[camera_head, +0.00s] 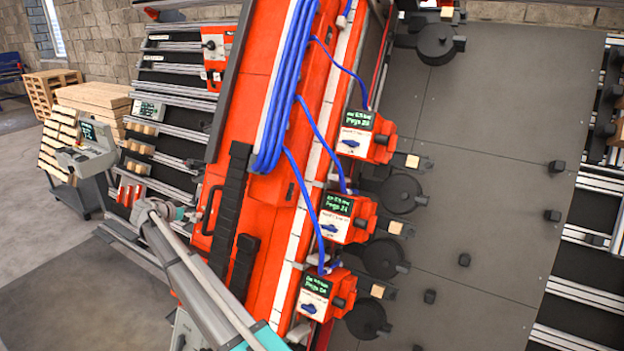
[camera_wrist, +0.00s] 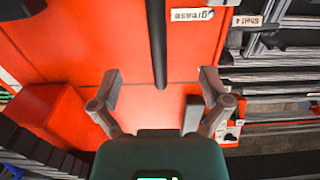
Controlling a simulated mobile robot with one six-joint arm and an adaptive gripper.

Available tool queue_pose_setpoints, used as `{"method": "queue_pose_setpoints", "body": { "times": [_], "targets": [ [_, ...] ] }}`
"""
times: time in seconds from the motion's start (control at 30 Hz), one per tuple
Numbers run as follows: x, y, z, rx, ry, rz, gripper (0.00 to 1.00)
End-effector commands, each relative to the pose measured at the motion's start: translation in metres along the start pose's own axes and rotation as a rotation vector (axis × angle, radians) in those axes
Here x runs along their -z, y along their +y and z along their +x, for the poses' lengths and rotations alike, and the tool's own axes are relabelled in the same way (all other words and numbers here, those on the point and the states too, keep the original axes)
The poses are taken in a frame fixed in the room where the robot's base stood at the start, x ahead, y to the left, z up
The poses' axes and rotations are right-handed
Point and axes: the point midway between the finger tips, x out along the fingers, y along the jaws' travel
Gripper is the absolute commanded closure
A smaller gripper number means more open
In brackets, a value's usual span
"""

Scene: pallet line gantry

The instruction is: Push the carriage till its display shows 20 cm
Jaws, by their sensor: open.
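A large orange gantry beam (camera_head: 272,195) runs steeply through the head view; I take it as the carriage, though I cannot be sure. A black bar handle (camera_head: 207,210) stands on its left side. Three orange boxes with small displays, the upper (camera_head: 357,120), middle (camera_head: 337,204) and lower (camera_head: 315,285), sit along its right edge; their small text is not clear, and I read no 20 cm. In the wrist view my gripper (camera_wrist: 162,88) is open and empty, facing an orange surface (camera_wrist: 100,45) with a black bar (camera_wrist: 158,42) between the fingers. Contact cannot be told.
Blue cables (camera_head: 285,90) run along the beam. A dark panel table (camera_head: 490,150) with black blocks and round parts lies right. Left stand a rack of rails (camera_head: 170,95), a grey console (camera_head: 88,150) on a cart, and wooden pallets (camera_head: 95,97). Open floor (camera_head: 70,275) lies lower left.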

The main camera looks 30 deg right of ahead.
Motion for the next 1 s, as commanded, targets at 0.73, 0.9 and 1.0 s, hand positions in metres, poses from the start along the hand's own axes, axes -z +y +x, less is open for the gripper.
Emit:
{"method": "queue_pose_setpoints", "body": {
  "times": [0.73, 0.9, 1.0],
  "targets": [
    [0.000, 0.000, -0.029, 0.000, 0.000, 0.001, 0.03],
    [0.000, 0.000, -0.029, 0.000, 0.000, 0.001, 0.03],
    [0.000, 0.000, -0.029, 0.000, 0.000, 0.001, 0.03]
  ]
}}
